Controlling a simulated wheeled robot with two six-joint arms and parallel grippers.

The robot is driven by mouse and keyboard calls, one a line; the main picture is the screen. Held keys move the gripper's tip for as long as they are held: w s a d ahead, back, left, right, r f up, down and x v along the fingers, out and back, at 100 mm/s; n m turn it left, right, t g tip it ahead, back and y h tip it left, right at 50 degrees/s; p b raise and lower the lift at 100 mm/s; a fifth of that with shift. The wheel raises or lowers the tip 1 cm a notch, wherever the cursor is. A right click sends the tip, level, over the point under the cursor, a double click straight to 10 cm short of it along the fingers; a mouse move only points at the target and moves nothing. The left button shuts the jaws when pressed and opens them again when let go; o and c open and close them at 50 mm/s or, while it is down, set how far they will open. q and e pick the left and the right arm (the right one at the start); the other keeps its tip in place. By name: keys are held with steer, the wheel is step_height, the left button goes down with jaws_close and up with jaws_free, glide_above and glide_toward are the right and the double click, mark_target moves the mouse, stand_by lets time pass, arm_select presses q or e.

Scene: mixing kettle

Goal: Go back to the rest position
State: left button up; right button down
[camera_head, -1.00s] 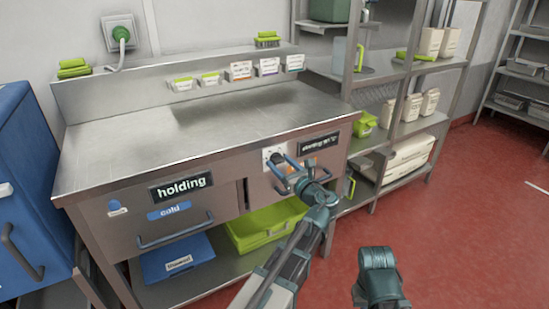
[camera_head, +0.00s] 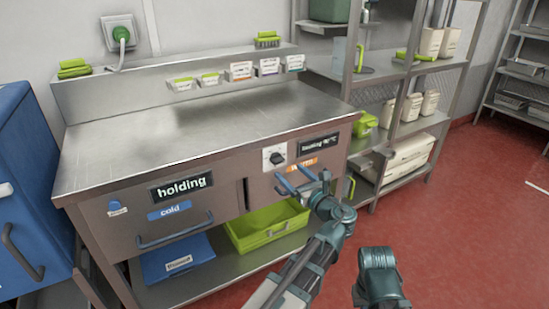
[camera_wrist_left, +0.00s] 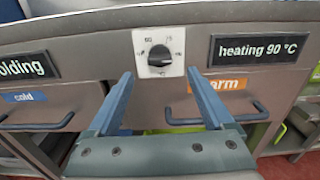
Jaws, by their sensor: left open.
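My left gripper (camera_head: 298,181) is open and empty in front of the steel counter's warm drawer, a short way below the control knob (camera_head: 277,158). In the left wrist view its two blue fingers (camera_wrist_left: 160,92) stand apart, with the black knob (camera_wrist_left: 159,56) on its white dial plate beyond and between them. Nothing is between the fingers. The display beside the knob (camera_wrist_left: 259,47) reads "heating 90 °C". Part of my right arm (camera_head: 378,275) shows at the bottom; its fingers cannot be made out.
The counter top (camera_head: 200,120) is bare. The cold drawer (camera_head: 172,228) is shut. A green crate (camera_head: 265,226) and a blue box (camera_head: 178,260) sit on the lower shelf. A wire rack (camera_head: 410,75) stands right of the counter. The red floor (camera_head: 460,220) is clear at right.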

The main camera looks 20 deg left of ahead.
arm_select(q)
steer(key=shift+s+d, duration=0.2)
steer(key=shift+d, duration=0.1)
steer(key=s+d+f+n+g+h, duration=0.3)
steer(key=s+f+n+g+h, duration=0.25)
steer(key=s+f+n, duration=0.5)
steer(key=s+d+f+n+g+h, duration=0.6)
steer(key=s+d+f+n+h, duration=0.1)
steer(key=s+d+f+n, duration=0.5)
step_height(320, 180, up, 31)
steer(key=p, duration=3)
steer(key=shift+d+m, duration=0.45)
